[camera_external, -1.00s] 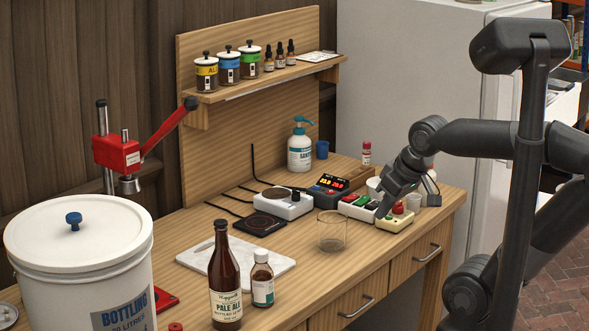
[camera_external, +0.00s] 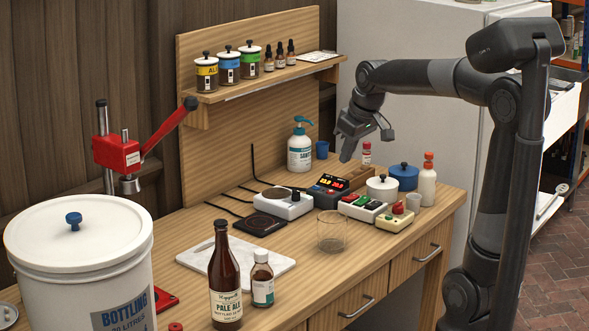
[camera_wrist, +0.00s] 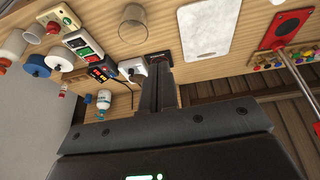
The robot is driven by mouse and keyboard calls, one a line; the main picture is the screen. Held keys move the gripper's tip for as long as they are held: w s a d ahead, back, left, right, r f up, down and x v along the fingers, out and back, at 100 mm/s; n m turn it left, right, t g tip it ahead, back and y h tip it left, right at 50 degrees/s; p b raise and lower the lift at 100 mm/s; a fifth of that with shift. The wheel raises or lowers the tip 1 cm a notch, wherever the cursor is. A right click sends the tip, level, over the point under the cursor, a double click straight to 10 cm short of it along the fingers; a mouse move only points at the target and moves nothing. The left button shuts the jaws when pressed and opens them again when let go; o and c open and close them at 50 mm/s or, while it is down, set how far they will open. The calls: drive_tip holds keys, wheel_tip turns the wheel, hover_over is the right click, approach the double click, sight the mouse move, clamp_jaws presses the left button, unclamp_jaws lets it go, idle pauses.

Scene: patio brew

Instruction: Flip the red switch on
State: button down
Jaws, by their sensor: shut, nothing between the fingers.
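The switch strip (camera_external: 363,206) lies on the bench, a pale block with coloured rockers including a red switch (camera_external: 349,198) at its left end. It also shows in the wrist view (camera_wrist: 80,41). The red rocker is too small to tell which way it is tipped. Next to the strip is a cream box (camera_external: 394,222) with a red knob (camera_external: 398,207). My gripper (camera_external: 345,158) is in the air above the back of the bench, above and behind the strip and apart from it. Its fingers (camera_wrist: 158,68) are shut and empty.
A glass beaker (camera_external: 332,231) stands in front. White and blue pots (camera_external: 404,176) and a white bottle (camera_external: 427,184) stand at the right.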

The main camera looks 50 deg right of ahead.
drive_tip(key=w+d+f, duration=0.3)
drive_tip(key=w+d, duration=0.7)
drive_tip(key=d, duration=0.3)
drive_tip(key=y, duration=0.1)
hover_over(346, 198)
drive_tip(key=s+d, duration=0.1)
drive_tip(key=s, duration=0.3)
wheel_tip(346, 198, down, 7)
drive_tip(key=shift+w+d+r+g, duration=0.15)
drive_tip(key=shift+d+g, duration=0.05)
drive_tip(key=shift+g, duration=0.2)
drive_tip(key=x, duration=1.2)
drive_tip(key=shift+s+a+f, duration=0.15)
drive_tip(key=shift+s+f, duration=0.15)
drive_tip(key=shift+f, duration=0.7)
